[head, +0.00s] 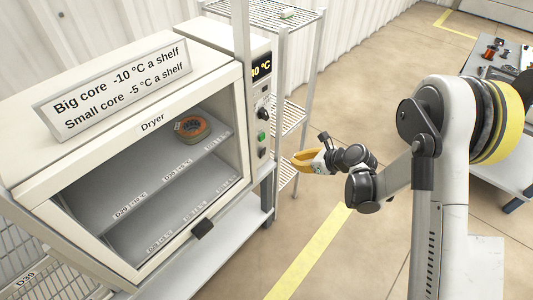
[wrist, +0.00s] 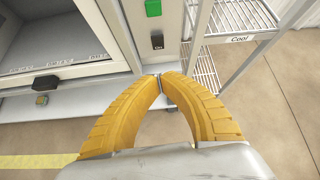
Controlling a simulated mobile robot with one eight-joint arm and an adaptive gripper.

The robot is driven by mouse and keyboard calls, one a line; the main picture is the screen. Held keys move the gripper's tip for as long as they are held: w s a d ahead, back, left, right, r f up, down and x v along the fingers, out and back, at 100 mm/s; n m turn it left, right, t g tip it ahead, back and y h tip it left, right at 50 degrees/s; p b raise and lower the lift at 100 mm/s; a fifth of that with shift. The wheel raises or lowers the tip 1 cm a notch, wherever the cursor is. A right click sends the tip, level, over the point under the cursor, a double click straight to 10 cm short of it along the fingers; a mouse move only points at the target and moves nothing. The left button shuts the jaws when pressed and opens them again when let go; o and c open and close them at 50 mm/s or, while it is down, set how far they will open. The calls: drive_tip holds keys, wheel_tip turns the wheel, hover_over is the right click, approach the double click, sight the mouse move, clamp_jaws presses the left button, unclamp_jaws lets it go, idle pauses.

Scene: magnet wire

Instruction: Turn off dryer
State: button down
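The dryer (head: 238,105) is a cream cabinet with a window front on the left of the head view. Its narrow control panel on the right side has a display (head: 261,70) reading what looks like 40 °C, a dark knob (head: 263,112), a green button (head: 261,137) and a dark switch (head: 262,153). The wrist view shows the green button (wrist: 153,8) at the top and the dark switch (wrist: 157,41) below it. My gripper (head: 297,161) has yellow fingers, to the right of the panel and apart from it. In the wrist view its fingertips (wrist: 161,77) meet with nothing between them.
An orange-wound spool (head: 195,128) sits on a dryer shelf. A black handle (head: 203,229) is at the dryer's lower front. A wire rack (head: 290,115) stands close behind the panel; its label (wrist: 239,38) reads Cool. A table (head: 505,70) is at far right. Floor between is clear.

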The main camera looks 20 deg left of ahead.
drive_tip(key=shift+s+a+f+m, duration=0.15)
drive_tip(key=shift+a+f+m, duration=0.3)
drive_tip(key=shift+f, duration=0.35)
drive_tip(key=b, duration=0.5)
approach(262, 156)
drive_tip(key=x, duration=0.5)
drive_tip(key=shift+s+f, duration=0.1)
drive_tip(key=shift+f, duration=0.4)
drive_tip(key=shift+w+a+r, duration=0.15)
drive_tip(key=shift+w+a, duration=0.1)
drive_tip(key=shift+a, duration=0.2)
